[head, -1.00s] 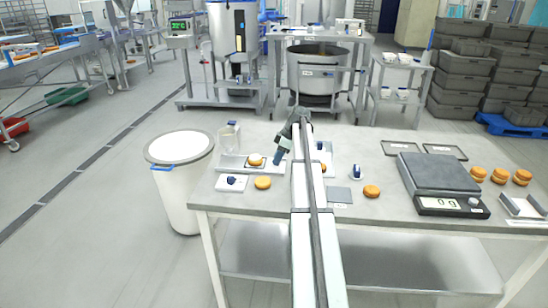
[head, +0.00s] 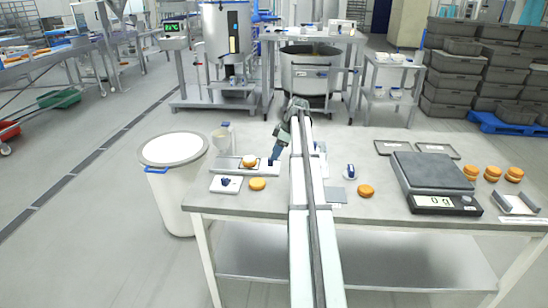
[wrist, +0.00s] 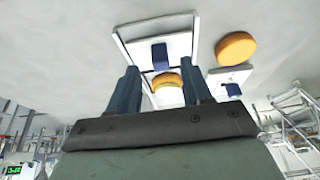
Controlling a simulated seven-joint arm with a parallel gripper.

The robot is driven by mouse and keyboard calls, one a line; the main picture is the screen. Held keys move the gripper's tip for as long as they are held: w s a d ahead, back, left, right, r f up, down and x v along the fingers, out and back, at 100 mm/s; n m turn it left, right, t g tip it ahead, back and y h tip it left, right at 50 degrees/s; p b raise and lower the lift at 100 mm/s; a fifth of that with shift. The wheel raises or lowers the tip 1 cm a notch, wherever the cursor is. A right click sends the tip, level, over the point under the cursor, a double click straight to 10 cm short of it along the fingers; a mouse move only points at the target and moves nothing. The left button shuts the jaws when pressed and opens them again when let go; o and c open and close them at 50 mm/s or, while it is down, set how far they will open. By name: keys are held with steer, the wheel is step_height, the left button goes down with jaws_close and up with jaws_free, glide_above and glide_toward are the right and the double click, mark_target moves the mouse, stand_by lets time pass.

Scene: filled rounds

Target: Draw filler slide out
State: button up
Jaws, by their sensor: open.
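A pale slide-like plate with a rail on each side (wrist: 157,38) lies ahead of my gripper in the wrist view. I cannot tell whether the fingers touch the tab. In the head view my gripper (head: 272,160) points down beside the round on the pale tray (head: 228,164). My arm hides part of the fixture to its right.
A white block with a blue knob (head: 226,184) and a loose round (head: 257,184) lie at the table's front left. A scale (head: 432,173) and several rounds are at right. A white bin (head: 174,190) stands left of the table.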

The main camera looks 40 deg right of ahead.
steer(key=v, duration=1)
steer(key=shift+r, duration=0.2)
